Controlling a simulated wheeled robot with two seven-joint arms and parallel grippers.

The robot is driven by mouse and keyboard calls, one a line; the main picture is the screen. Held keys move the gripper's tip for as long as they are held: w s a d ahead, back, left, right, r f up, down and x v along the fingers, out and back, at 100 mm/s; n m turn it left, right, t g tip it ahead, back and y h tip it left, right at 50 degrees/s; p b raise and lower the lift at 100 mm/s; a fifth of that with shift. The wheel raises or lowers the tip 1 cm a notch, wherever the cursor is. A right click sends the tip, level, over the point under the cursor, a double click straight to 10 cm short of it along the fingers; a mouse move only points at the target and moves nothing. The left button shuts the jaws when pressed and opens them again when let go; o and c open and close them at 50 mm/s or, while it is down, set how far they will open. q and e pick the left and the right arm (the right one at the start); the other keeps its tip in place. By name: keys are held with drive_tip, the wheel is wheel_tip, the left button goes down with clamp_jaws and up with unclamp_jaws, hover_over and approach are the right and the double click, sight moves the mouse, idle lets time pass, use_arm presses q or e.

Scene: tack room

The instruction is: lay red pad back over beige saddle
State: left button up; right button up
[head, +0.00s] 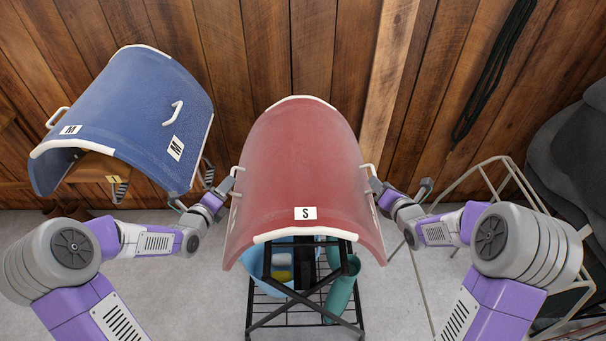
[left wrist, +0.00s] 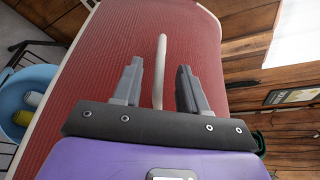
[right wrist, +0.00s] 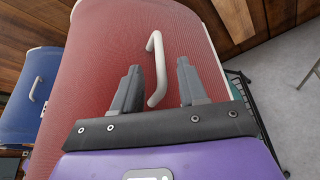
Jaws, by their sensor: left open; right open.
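The red pad (head: 300,165), with white trim and an S label, is draped in an arch over the black stand at centre. No beige saddle shows beneath it; whatever lies under the pad is hidden. My left gripper (head: 225,187) is open at the pad's left side, and the white handle (left wrist: 160,70) stands between its fingers. My right gripper (head: 377,185) is open at the right side, with the other white handle (right wrist: 156,70) between its fingers, nearer the left finger. Neither gripper is closed on a handle.
A blue pad (head: 135,110) marked M covers a tan saddle (head: 92,168) with stirrups at left. The black stand (head: 300,300) holds a blue bucket (head: 257,262) and a teal item (head: 342,290). A metal frame and dark grey seat (head: 570,150) stand at right; a wooden wall is behind.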

use_arm(q)
drive_tip(key=shift+x, duration=2.2)
use_arm(e)
drive_tip(key=shift+x, duration=2.2)
use_arm(q)
clamp_jaws()
use_arm(e)
clamp_jaws()
use_arm(q)
drive_tip(key=shift+r, duration=0.1)
use_arm(e)
drive_tip(key=shift+r, duration=0.1)
